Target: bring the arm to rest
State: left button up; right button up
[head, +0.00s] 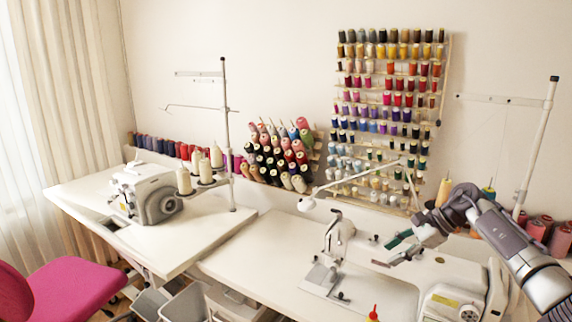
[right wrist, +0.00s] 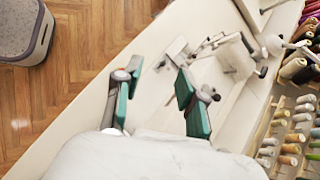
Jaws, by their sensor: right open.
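My right arm (head: 490,225) comes in from the right edge in the head view. Its gripper (head: 388,250) hangs above the right sewing table (head: 265,250), to the right of the sewing machine's head. The fingers are apart with nothing between them. In the right wrist view the two green-padded fingers (right wrist: 158,80) are spread, with bare white tabletop showing between them. My left arm and gripper do not show.
A white sewing machine (head: 455,300) stands under my right arm. A second machine (head: 145,195) stands on the left table. A thread rack (head: 390,110) hangs behind, and a thread stand pole (head: 535,145) rises near my arm. A pink chair (head: 65,290) stands at left.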

jog(key=s+a+f+m+t+y, duration=0.2)
jog(key=a+m+t+y, duration=0.6)
jog(key=a+m, duration=0.9)
jog(key=s+d+f+m+t+h, duration=0.1)
jog(key=s+d+f+m+h, duration=0.3)
jog(key=s+f+m+h, duration=0.65)
jog(key=s+d+f+m+t+h, duration=0.1)
jog(key=s+d+f+m+h, duration=0.4)
jog(key=m, duration=1.1)
jog(key=s+d+f+m+g, duration=0.15)
jog(key=s+m+g, duration=0.3)
jog(key=s, duration=0.85)
jog(key=s+f+m+g, duration=0.3)
jog(key=s+m+g, duration=0.15)
jog(key=s, duration=0.75)
notch_tip(320, 180, down, 26)
jog(key=s+g, duration=0.2)
jog(key=s+d+f, duration=0.3)
jog(key=s+f, duration=1.3)
jog(key=s, duration=0.1)
jog(key=shift+f+n+g, duration=0.15)
jog(key=shift+n+g, duration=0.2)
jog(key=shift+g, duration=0.05)
